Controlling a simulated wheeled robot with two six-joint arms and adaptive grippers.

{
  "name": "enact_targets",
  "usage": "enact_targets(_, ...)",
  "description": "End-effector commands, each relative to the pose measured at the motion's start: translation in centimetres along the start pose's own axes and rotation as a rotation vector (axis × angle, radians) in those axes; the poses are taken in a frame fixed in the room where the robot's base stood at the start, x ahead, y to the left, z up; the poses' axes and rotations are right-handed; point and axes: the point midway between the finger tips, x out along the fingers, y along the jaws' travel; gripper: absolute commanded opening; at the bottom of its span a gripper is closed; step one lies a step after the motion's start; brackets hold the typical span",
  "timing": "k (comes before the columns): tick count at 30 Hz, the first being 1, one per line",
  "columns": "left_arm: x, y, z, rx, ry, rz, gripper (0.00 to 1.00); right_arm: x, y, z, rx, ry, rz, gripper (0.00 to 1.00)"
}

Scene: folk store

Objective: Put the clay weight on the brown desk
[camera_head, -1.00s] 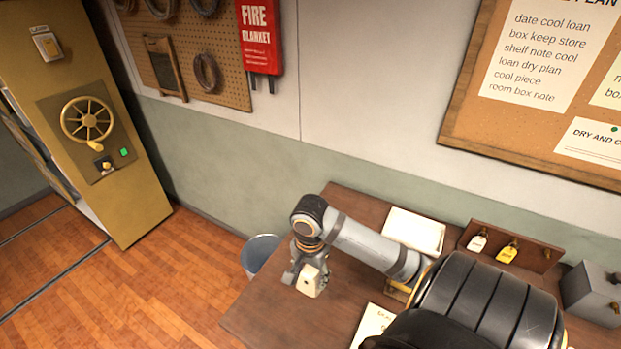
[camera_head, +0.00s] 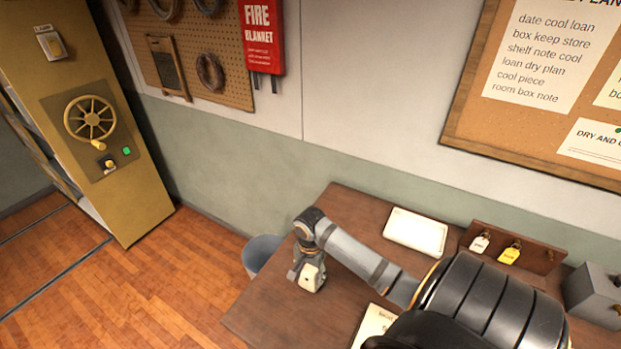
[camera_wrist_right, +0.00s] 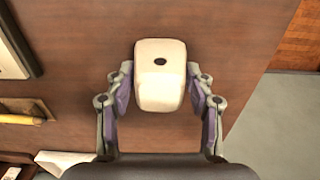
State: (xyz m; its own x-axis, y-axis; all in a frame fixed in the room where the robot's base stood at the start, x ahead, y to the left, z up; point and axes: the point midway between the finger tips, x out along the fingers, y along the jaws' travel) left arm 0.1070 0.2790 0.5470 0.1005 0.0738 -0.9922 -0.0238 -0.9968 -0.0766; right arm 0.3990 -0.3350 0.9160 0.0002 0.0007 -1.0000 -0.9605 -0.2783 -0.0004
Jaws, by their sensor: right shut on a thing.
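The clay weight (camera_wrist_right: 161,75) is a cream, rounded block with a dark round hole in its face. In the right wrist view it sits between the two fingers of my right gripper (camera_wrist_right: 161,88), which is shut on it. In the head view my right gripper (camera_head: 305,277) is over the left part of the brown desk (camera_head: 265,310), with the pale weight (camera_head: 314,277) at its end. I cannot tell whether the weight touches the desk top. My left gripper is not in view.
A white tray (camera_head: 415,231), a paper sheet (camera_head: 374,325), a rack with tags (camera_head: 510,250) and a grey metal box (camera_head: 595,292) are on the desk. A grey bucket (camera_head: 262,252) stands on the floor beside its left edge. The desk around the weight is clear.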

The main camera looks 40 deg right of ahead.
Motion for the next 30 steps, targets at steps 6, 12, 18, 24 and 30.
enact_targets(6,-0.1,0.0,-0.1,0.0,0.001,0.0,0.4,0.2,0.0,0.0,0.0,0.0,0.0,0.67)
enact_targets(12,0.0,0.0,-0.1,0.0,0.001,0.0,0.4,0.1,0.0,0.0,0.0,0.0,0.0,0.77)
enact_targets(18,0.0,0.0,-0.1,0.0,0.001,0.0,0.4,0.0,0.0,0.0,0.0,0.001,0.0,0.77)
enact_targets(24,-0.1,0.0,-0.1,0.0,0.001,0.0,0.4,-3.3,0.0,-0.1,-0.003,0.005,-0.002,0.77)
enact_targets(30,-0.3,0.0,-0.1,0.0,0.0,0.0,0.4,-8.3,0.0,-0.1,-0.002,0.005,-0.002,0.77)
